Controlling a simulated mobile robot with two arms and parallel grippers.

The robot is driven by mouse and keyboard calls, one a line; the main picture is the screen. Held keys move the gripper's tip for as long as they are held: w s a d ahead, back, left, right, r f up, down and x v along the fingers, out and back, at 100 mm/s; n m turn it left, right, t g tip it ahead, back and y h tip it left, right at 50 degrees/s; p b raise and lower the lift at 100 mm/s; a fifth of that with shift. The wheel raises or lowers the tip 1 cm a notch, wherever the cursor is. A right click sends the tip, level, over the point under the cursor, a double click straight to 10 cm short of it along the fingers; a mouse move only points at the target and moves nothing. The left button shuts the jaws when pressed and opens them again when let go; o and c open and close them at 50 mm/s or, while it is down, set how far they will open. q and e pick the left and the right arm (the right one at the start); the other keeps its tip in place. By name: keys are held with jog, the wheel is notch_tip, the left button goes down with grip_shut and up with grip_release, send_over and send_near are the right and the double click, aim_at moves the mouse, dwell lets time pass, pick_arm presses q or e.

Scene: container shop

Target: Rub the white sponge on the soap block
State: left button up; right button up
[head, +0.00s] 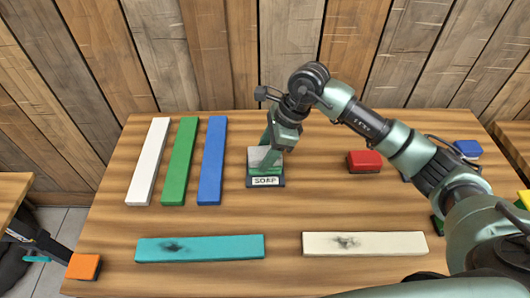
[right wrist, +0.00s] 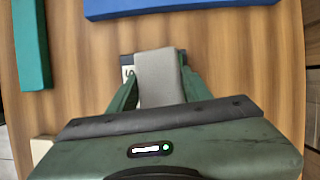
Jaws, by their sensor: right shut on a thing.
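The soap block (head: 265,181) sits in the middle of the wooden table on a dark base with a white "SOAP" label. The white sponge, greyish here (head: 256,156), is directly above it. My right gripper (head: 268,160) reaches down over the soap and is shut on the sponge. In the right wrist view the sponge (right wrist: 160,75) lies between the two green fingers (right wrist: 158,98). The labelled base (right wrist: 128,70) shows just beside it. Whether the sponge touches the soap is hidden. My left gripper is not clearly in view.
White (head: 148,161), green (head: 180,161) and blue (head: 212,161) boards lie left. Stained teal (head: 200,248) and cream (head: 365,244) boards lie in front. A red block (head: 364,162) is right; an orange block (head: 84,266) is front left. A plank wall (head: 220,55) stands behind.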

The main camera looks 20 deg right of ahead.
aim_at(265, 152)
jog(key=shift+s+f, duration=0.1)
jog(key=shift+r+p, duration=1.85)
jog(key=shift+r, duration=1.75)
